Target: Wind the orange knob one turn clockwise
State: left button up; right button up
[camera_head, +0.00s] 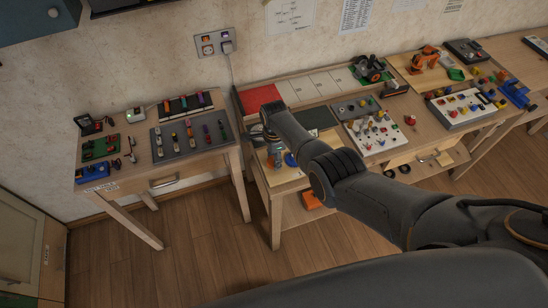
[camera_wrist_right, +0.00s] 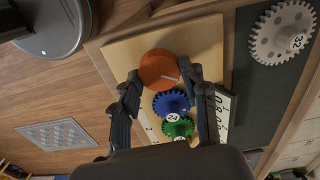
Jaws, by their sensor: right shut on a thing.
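The orange knob (camera_wrist_right: 158,66) is a round disc with a pale line mark, on a light wooden board (camera_wrist_right: 205,38) in the right wrist view. My right gripper (camera_wrist_right: 165,74) has one finger on each side of the knob and is shut on it. In the head view my right gripper (camera_head: 273,144) is at the board on the middle table, and it hides the knob there. A blue gear (camera_wrist_right: 171,103) and a green gear (camera_wrist_right: 177,127) sit beside the knob between the fingers. My left gripper is not in view.
A grey gear (camera_wrist_right: 282,32) lies on a dark panel beside the board. A white panel with colored knobs (camera_head: 375,132) stands to the right on the same table. A smaller table (camera_head: 160,165) with tools stands at the left, with a gap between.

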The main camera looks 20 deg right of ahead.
jog(key=shift+w+d+r, duration=0.1)
jog(key=o, duration=1.1)
jog(key=shift+o, duration=0.2)
jog(key=shift+r, duration=0.1)
notch_tip(320, 180, up, 12)
